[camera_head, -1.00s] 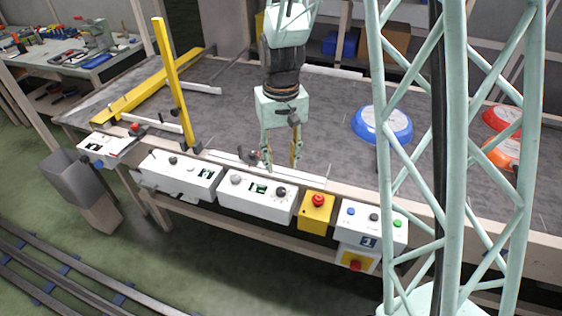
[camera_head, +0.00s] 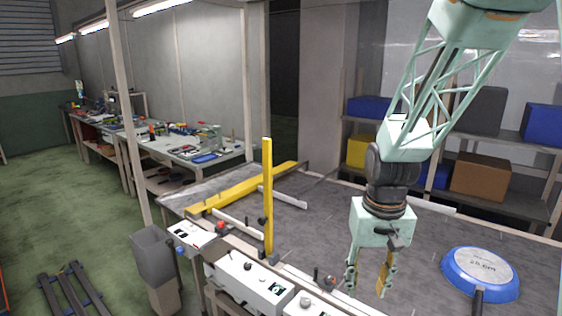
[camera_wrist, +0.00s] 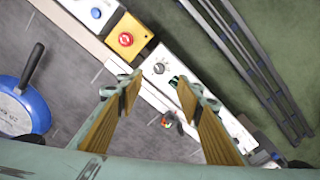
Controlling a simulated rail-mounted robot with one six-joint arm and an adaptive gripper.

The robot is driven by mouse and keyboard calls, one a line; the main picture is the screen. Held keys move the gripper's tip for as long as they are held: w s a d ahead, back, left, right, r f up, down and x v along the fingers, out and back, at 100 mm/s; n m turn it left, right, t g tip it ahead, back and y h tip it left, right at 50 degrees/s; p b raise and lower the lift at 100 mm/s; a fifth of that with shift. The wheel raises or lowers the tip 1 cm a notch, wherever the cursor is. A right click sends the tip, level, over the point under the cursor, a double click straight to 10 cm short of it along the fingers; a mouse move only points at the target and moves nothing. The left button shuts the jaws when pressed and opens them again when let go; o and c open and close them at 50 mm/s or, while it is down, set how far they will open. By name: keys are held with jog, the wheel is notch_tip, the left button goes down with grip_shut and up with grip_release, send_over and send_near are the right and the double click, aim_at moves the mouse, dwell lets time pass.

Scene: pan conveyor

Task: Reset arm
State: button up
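My gripper (camera_head: 369,277) hangs down over the front edge of the grey conveyor (camera_head: 330,222), near the white control boxes. In the wrist view my gripper (camera_wrist: 152,88) has its two tan-padded fingers spread apart, with nothing between them but the edge and a white box (camera_wrist: 162,68) below. The fingers do not touch anything that I can see.
A blue pan (camera_head: 481,272) lies on the conveyor at right; its dark handle also shows in the wrist view (camera_wrist: 32,66). A yellow upright post (camera_head: 267,195) and yellow bar (camera_head: 240,190) stand at left. A red button on a yellow box (camera_wrist: 126,39) is near the fingers.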

jog(key=s+r+t, duration=0.2)
jog(key=s+r, duration=1.2)
jog(key=r, duration=0.2)
jog(key=s+r, duration=0.2)
jog(key=s, duration=0.5)
jog(key=s+r+t, duration=0.1)
jog(key=s+r, duration=0.2)
jog(key=s, duration=0.5)
jog(key=shift+s+a+r+n, duration=0.2)
jog(key=shift+n, duration=0.1)
